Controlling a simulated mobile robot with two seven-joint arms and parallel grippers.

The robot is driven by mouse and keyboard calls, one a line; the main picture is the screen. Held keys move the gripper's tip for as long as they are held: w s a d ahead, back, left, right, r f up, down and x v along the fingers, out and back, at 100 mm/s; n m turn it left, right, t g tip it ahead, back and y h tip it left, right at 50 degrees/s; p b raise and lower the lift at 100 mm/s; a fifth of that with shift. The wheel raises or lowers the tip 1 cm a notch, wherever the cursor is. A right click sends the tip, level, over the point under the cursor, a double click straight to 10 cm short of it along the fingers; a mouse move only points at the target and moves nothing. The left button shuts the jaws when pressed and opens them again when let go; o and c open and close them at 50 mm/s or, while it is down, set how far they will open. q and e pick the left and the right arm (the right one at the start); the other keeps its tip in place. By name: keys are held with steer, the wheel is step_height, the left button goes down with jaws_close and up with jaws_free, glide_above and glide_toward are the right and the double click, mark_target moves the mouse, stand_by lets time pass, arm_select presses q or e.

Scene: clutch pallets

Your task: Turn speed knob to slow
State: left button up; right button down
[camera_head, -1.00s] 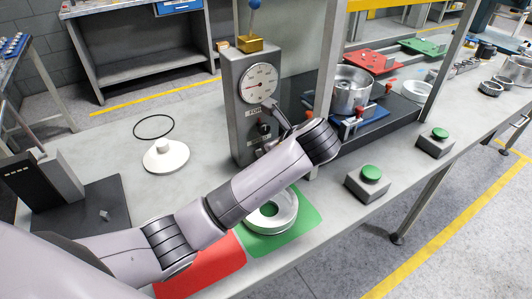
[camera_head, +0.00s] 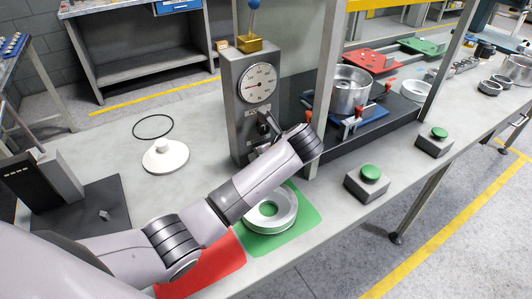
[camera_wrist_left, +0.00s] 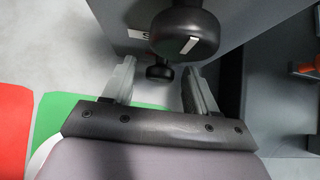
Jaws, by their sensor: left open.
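A grey control column (camera_head: 238,110) stands on the bench with a round white dial gauge (camera_head: 257,84) on its front. A black knob (camera_wrist_left: 186,32) with a white pointer line shows large in the left wrist view, beside a partly cut-off label (camera_wrist_left: 138,34) starting with "S". A second black knob (camera_wrist_left: 160,72) sits farther off. My left gripper (camera_head: 264,133) is at the column's front below the gauge, largely hidden by the wrist. In the wrist view, the left gripper (camera_wrist_left: 158,80) is open, its fingers on either side of the second knob in the picture; contact cannot be told.
A ring part (camera_head: 285,208) lies on a green mat (camera_head: 310,215) beside a red mat (camera_head: 222,262). Two green button boxes (camera_head: 367,183) stand at the right. A fixture with a metal drum (camera_head: 350,92) is behind a post. A white disc (camera_head: 165,157) lies left.

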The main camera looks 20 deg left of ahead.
arm_select(q)
steer(key=c, duration=1)
steer(key=shift+c, duration=0.2)
steer(key=shift+s+a+n+t+h, duration=0.2)
steer(key=shift+n+t+h, duration=0.4)
steer(key=shift+t, duration=0.3)
steer(key=shift+s+f+n+t+h, duration=0.1)
steer(key=shift+n+t+h, duration=0.7)
steer(key=shift+t, duration=0.5)
steer(key=o, duration=1)
steer(key=shift+o, duration=0.2)
